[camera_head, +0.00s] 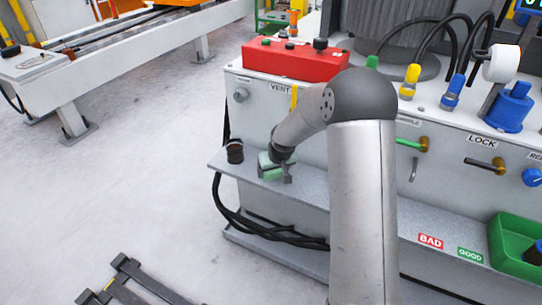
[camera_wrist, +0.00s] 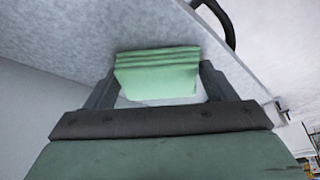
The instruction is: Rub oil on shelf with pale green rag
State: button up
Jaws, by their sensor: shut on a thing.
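The pale green rag (camera_wrist: 157,72) is a folded pad, held between the two dark fingers of my gripper (camera_wrist: 158,84) in the wrist view. In the head view my gripper (camera_head: 277,167) is low over the left end of the grey shelf (camera_head: 312,190), with the rag (camera_head: 270,174) at its fingers. The rag is at or just above the shelf top; I cannot tell whether it touches. The shelf surface (camera_wrist: 70,40) fills the upper part of the wrist view. No oil patch can be made out. My arm hides part of the shelf.
A small dark can (camera_head: 235,152) stands on the shelf's left corner, close to my gripper. A red box (camera_head: 292,62) sits on the bench above. Black cables (camera_head: 262,228) hang below the shelf. A green bin (camera_head: 515,245) is at the right. Floor at left is largely clear.

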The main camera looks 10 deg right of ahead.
aim_at(268, 176)
jog(key=shift+w+d+p, duration=0.4)
jog(key=shift+w+d, duration=0.85)
jog(key=shift+w, duration=0.25)
jog(key=shift+s+a+b, duration=0.65)
jog(key=shift+s+a, duration=0.5)
jog(key=shift+s, duration=0.2)
jog(key=shift+s+a+b, duration=0.65)
jog(key=shift+s+a, duration=0.45)
jog(key=shift+s, duration=0.25)
jog(key=shift+a, duration=0.15)
jog(key=shift+w+r, duration=0.1)
jog(key=shift+w, duration=0.35)
jog(key=shift+w+d+p, duration=1.25)
jog(key=shift+w+d, duration=0.85)
jog(key=shift+w, duration=0.25)
jog(key=shift+s+a+f, duration=0.2)
jog(key=shift+s+a, duration=0.2)
jog(key=shift+s, duration=0.1)
jog(key=shift+s+a+b, duration=0.45)
jog(key=shift+s+a, duration=0.4)
jog(key=shift+s, duration=0.2)
jog(key=shift+s+a+b, duration=0.45)
jog(key=shift+s+a, duration=0.35)
jog(key=shift+s, duration=0.2)
jog(key=shift+s+a+r, duration=0.15)
jog(key=shift+s+r, duration=0.05)
jog(key=shift+r, duration=0.05)
notch_tip(268, 176, up, 8)
jog(key=p, duration=0.5)
